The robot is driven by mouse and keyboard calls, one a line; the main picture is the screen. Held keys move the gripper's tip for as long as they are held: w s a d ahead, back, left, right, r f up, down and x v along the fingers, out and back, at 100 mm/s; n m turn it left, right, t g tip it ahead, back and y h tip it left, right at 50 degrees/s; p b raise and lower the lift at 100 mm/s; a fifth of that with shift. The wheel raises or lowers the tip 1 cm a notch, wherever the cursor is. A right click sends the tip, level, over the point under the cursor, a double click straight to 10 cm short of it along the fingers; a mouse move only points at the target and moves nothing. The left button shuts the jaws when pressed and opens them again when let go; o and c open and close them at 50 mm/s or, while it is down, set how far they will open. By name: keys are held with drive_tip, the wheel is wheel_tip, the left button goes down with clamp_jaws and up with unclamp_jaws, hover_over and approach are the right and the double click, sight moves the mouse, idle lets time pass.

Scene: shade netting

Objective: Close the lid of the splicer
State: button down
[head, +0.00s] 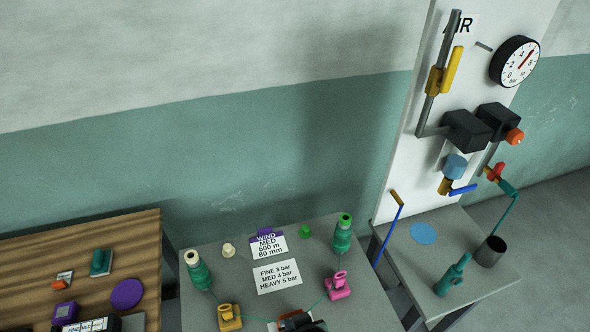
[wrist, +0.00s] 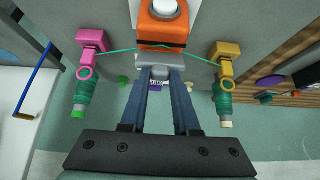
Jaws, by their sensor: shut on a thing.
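The splicer (wrist: 165,28) is an orange block with a white round knob and a dark seam, near the top middle of the wrist view. A grey piece (wrist: 160,62), apparently its lid or the lid's edge, faces my gripper (wrist: 166,74). The two blue-grey fingers reach up to this piece and are shut on it; the tips are partly hidden there. How far the lid stands open cannot be told. In the head view the splicer (head: 292,318) shows only in part at the bottom edge, with a dark shape in front of it.
Teal thread runs from the splicer to a pink guide (head: 337,286) and a yellow guide (head: 229,317), with green bobbins (head: 342,234) behind. A sign card (head: 277,277) lies on the grey table (head: 236,270). An air panel (head: 425,150) stands right, a wooden table (head: 80,240) left.

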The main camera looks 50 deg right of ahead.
drive_tip(key=s+f+t+b, duration=0.1)
drive_tip(key=b, duration=0.1)
drive_tip(key=a+f+t+h+b, duration=0.1)
drive_tip(key=b, duration=0.1)
drive_tip(key=shift+s+f, duration=0.2)
drive_tip(key=shift+s, duration=0.15)
drive_tip(key=f+t+h+b, duration=0.1)
drive_tip(key=t+b, duration=0.1)
drive_tip(key=b, duration=0.3)
drive_tip(key=s+a+f+t+h+b, duration=0.1)
drive_tip(key=t+b, duration=0.1)
drive_tip(key=b, duration=0.4)
drive_tip(key=s+f+t+h+b, duration=0.1)
drive_tip(key=f+t+h+b, duration=0.1)
drive_tip(key=b, duration=0.3)
drive_tip(key=shift+a, duration=0.15)
drive_tip(key=t+h+b, duration=0.1)
drive_tip(key=b, duration=0.3)
drive_tip(key=shift+f+t, duration=0.3)
drive_tip(key=shift+f, duration=0.1)
drive_tip(key=shift+b, duration=0.65)
drive_tip(key=shift+t+h+b, duration=0.3)
drive_tip(key=shift+t+b, duration=0.05)
drive_tip(key=shift+t, duration=0.05)
drive_tip(key=c, duration=0.6)
unclamp_jaws()
drive_tip(key=shift+r, duration=0.1)
drive_tip(key=shift+c, duration=0.2)
